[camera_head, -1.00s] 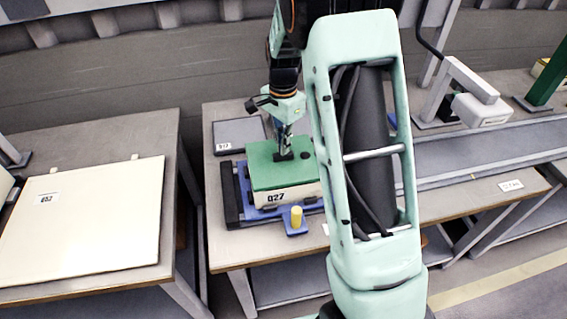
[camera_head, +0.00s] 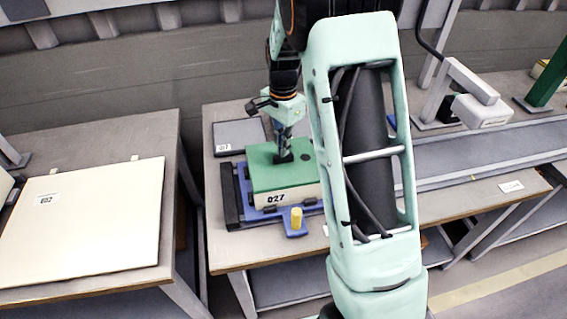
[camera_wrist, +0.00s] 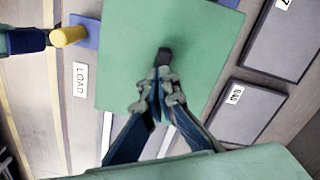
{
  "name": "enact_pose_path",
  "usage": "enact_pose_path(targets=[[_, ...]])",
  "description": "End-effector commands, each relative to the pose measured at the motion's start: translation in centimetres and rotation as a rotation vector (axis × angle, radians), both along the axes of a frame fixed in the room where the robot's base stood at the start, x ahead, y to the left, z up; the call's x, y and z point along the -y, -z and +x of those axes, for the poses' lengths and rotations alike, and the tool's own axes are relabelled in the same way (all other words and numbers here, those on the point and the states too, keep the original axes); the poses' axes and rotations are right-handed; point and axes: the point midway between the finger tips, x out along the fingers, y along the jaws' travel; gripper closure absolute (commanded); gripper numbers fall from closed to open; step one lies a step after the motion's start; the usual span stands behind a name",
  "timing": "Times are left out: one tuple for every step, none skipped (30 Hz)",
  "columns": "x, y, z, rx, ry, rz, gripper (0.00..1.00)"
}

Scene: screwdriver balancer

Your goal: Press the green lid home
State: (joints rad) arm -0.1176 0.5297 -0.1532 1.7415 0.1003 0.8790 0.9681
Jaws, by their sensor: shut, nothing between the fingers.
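The green lid (camera_head: 266,177) lies on top of a cream box (camera_head: 272,197) labelled 027, which sits in a blue fixture (camera_head: 258,215) on the table. The lid also fills the middle of the wrist view (camera_wrist: 140,60). My gripper (camera_head: 285,157) points down at the lid with its fingers closed and nothing held. In the wrist view its fingertips (camera_wrist: 163,62) are together over the lid and seem to touch it. I cannot tell the exact contact. A small dark spot beside the gripper shows on the lid in the head view.
A yellow-topped handle (camera_head: 296,217) stands at the fixture's front. A dark grey pad (camera_head: 238,134) lies behind the box. A conveyor (camera_head: 470,158) runs to the right. A separate table with a cream panel (camera_head: 85,225) is at the left.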

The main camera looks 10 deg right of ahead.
Motion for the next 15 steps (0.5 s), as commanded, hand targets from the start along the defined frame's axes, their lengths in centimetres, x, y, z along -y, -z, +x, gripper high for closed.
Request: enact_pose_path(targets=[[0.0,-0.7,0.0,0.001,0.000,0.000,1.00],[0.0,-1.0,0.0,0.001,0.000,0.000,1.00],[0.0,-1.4,0.0,0.001,0.000,0.000,1.00],[0.0,-1.6,0.0,0.001,0.000,0.000,1.00],[0.0,-1.9,0.0,0.001,0.000,0.000,1.00],[0.0,-2.2,0.0,0.001,0.000,0.000,1.00],[0.0,-2.4,0.0,0.001,0.000,0.000,1.00],[0.0,-2.7,0.1,0.002,0.000,0.000,1.00],[0.0,-3.0,0.1,0.002,0.000,0.000,1.00],[0.0,-3.2,0.1,0.002,0.000,0.000,1.00],[0.0,-3.5,0.1,0.002,0.000,0.000,1.00],[0.0,-3.8,0.1,0.002,0.000,0.000,1.00],[0.0,-4.0,0.1,0.002,0.000,0.000,1.00],[0.0,-4.2,0.1,0.002,0.000,0.000,1.00],[0.0,-4.5,0.1,0.002,0.000,0.000,1.00]])
